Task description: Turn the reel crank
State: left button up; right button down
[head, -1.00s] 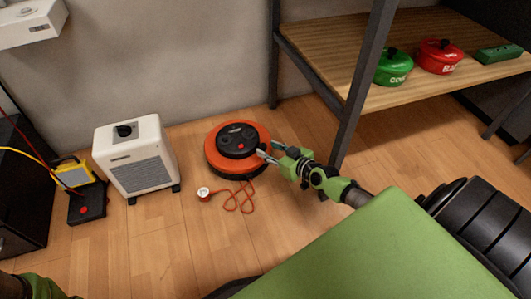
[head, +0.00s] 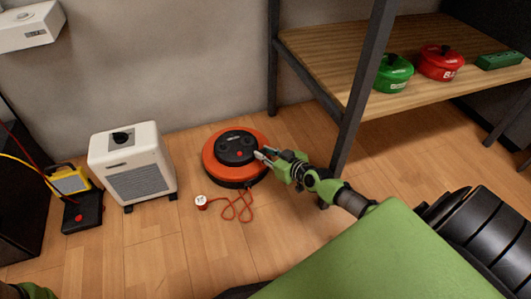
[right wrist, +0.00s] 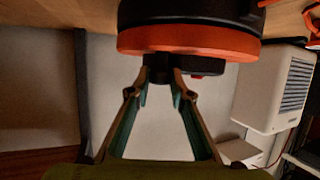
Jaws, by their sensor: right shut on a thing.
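The cable reel (head: 208,163) lies flat on the wooden floor, an orange disc with a black hub (head: 235,146) and a red button. My right gripper (head: 263,154) reaches in from the right, over the reel's right side. In the right wrist view, where the scene appears upside down, my right gripper (right wrist: 161,85) is shut on the small black crank knob (right wrist: 158,68) that stands out from the hub. The fingertips hide part of the knob. Of my left arm only a green piece shows at the bottom left of the head view; its gripper is out of view.
A red cord (head: 236,208) with a white plug (head: 201,202) lies before the reel. A white heater (head: 133,168) stands left of it. A shelf post (head: 352,125) rises close behind my right arm.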

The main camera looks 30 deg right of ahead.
jog(key=shift+w+d+f, duration=0.1)
jog(key=shift+w+d, duration=0.15)
jog(key=shift+d, duration=0.25)
jog(key=c, duration=1.8)
grip_release()
jog(key=shift+s, duration=0.1)
jog(key=shift+c, duration=0.2)
jog(key=shift+a+r, duration=0.15)
jog(key=shift+r, duration=0.45)
notch_tip(320, 180, up, 9)
